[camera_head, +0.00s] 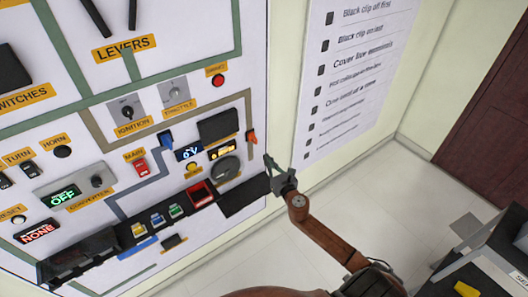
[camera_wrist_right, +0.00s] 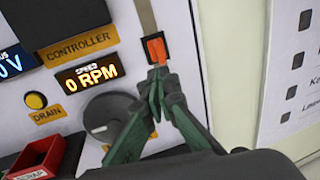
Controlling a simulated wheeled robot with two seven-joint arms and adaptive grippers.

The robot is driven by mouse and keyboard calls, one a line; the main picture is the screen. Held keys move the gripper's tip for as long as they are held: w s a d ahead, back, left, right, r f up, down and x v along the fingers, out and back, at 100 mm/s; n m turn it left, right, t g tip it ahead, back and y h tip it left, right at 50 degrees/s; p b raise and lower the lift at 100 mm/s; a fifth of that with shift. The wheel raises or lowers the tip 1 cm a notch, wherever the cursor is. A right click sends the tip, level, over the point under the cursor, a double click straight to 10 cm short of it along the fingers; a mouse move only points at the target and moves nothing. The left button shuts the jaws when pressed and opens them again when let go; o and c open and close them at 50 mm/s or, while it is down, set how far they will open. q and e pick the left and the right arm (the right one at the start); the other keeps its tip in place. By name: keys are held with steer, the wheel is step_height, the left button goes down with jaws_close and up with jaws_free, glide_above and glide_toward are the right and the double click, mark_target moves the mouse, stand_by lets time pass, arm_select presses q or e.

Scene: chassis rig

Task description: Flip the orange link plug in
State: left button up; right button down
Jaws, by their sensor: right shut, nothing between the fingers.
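The orange link plug (camera_head: 252,137) sits at the right edge of the panel, at the lower end of a tan line. In the right wrist view the orange link plug (camera_wrist_right: 156,49) lies in a dark socket, tilted a little, and a bit of orange also shows below, beside my fingers. My right gripper (camera_head: 268,162) is just below and right of the plug. In the wrist view the right gripper (camera_wrist_right: 158,78) has its green fingers together, shut and empty, with the tips at the plug's lower end. I cannot tell whether they touch it. My left gripper is not in view.
The gray dial (camera_wrist_right: 108,115), the 0 RPM display (camera_wrist_right: 89,81) and the yellow drain button (camera_wrist_right: 36,101) are left of the fingers. A red bin (camera_wrist_right: 35,160) juts out at lower left. A printed checklist (camera_head: 355,70) hangs on the right wall. A dark cart (camera_head: 490,260) stands at lower right.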

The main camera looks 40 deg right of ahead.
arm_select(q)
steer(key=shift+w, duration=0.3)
arm_select(e)
steer(key=v, duration=0.4)
steer(key=shift+s, duration=0.2)
